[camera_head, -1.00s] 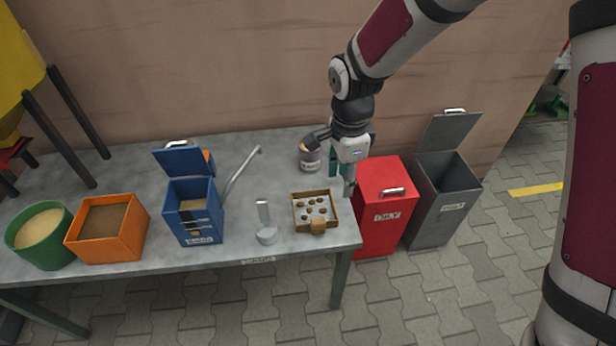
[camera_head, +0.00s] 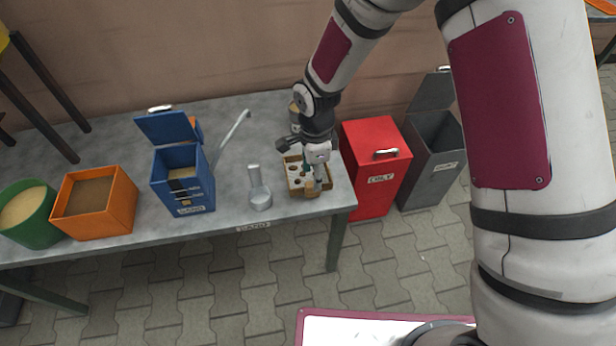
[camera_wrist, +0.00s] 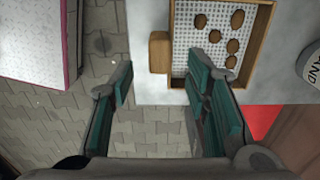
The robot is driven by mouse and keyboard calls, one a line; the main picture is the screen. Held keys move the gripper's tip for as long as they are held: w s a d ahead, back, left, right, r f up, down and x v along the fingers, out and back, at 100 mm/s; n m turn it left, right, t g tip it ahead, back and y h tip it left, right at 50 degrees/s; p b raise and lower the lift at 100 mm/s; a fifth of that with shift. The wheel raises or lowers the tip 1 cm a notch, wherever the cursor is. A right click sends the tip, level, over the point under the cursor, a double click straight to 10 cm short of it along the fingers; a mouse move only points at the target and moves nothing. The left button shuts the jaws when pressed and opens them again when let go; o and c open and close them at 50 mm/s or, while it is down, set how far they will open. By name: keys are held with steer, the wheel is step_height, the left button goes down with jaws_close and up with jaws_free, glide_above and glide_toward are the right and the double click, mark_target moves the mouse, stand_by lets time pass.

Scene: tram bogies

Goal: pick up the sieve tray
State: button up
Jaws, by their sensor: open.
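The sieve tray (camera_head: 291,170) is a square wooden frame with a white mesh bottom and a wooden block handle (camera_head: 308,190) on its front side. It lies on the table near the right front corner. Several brown lumps lie on the mesh. In the wrist view the tray (camera_wrist: 266,40) is at the top right, with its handle (camera_wrist: 159,52) sticking out toward the table edge. My gripper (camera_head: 312,180) is over the tray's front right part in the head view, hiding some of it. In the wrist view my gripper (camera_wrist: 172,82) is open and empty, its green-padded fingers spread below the handle.
A metal scoop (camera_head: 260,198) lies left of the tray. A blue bin (camera_head: 183,190), an orange box (camera_head: 95,215) and a green tub (camera_head: 28,222) stand further left. A can (camera_head: 295,112) stands behind the tray. Red (camera_head: 372,185) and grey (camera_head: 430,170) bins stand right of the table.

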steer(key=f, duration=0.4)
steer(key=shift+s+a+f, duration=0.1)
steer(key=shift+a+f, duration=0.1)
steer(key=shift+f, duration=0.05)
jaws_close()
